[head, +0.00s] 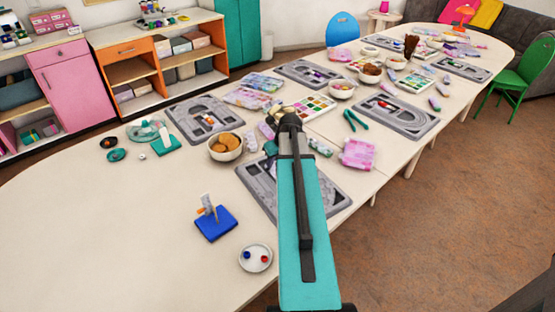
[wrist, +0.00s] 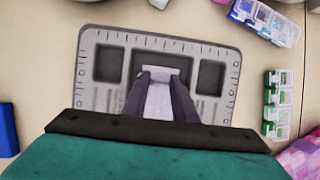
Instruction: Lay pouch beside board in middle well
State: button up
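The grey bead board (wrist: 104,95) lies under my gripper in the wrist view, with a left, a middle and a right well along its far side. It also shows in the head view (head: 254,180), partly covered by my arm. My gripper (wrist: 162,76) points down at the middle well (wrist: 146,62). Its dark fingers are closed on a pale lavender-white thing, which looks like the pouch (wrist: 160,98). The pouch's far end overlaps the middle well in the picture; I cannot tell whether it touches the board. In the head view, my arm hides the fingertips.
Bead cases (wrist: 277,103) and a pink patterned pack (head: 357,153) lie right of the board. A blue stand (head: 215,222), a dish with beads (head: 255,257) and a bowl (head: 225,147) stand left of it.

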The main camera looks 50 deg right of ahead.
jog(key=o, duration=0.4)
jog(key=shift+r, duration=0.1)
jog(key=shift+b+v, duration=0.5)
jog(key=shift+v, duration=5.55)
jog(key=shift+s, duration=0.15)
